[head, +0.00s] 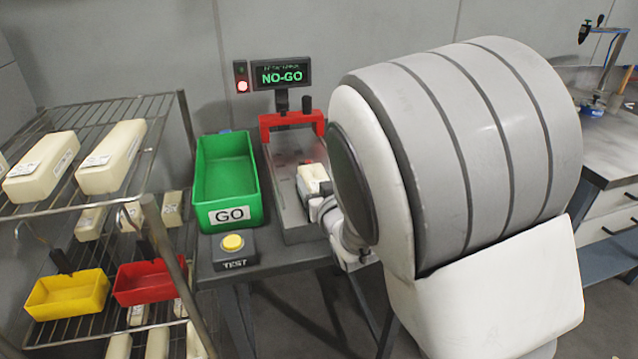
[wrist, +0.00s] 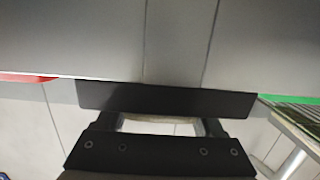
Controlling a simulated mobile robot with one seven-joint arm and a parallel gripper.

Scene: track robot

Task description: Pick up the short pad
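A cream block (head: 312,178), which looks like a short pad, sits in the grey tray of the test fixture (head: 290,205), below a red bridge (head: 291,121). My gripper (head: 322,205) is close beside its near end; my arm hides most of the gripper and part of the fixture. Whether they touch cannot be made out. In the wrist view the dark gripper body (wrist: 160,152) fills the bottom, with a black bar above it and a thin pale strip between. The fingertips and their gap do not show clearly. The display (head: 282,73) reads NO-GO, with a red lamp lit.
A green GO bin (head: 226,175) stands left of the fixture, behind a yellow TEST button (head: 232,243). At left, a wire rack (head: 70,208) holds several cream pads, a yellow bin (head: 66,295) and a red bin (head: 150,284). A workbench (head: 610,150) stands at right.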

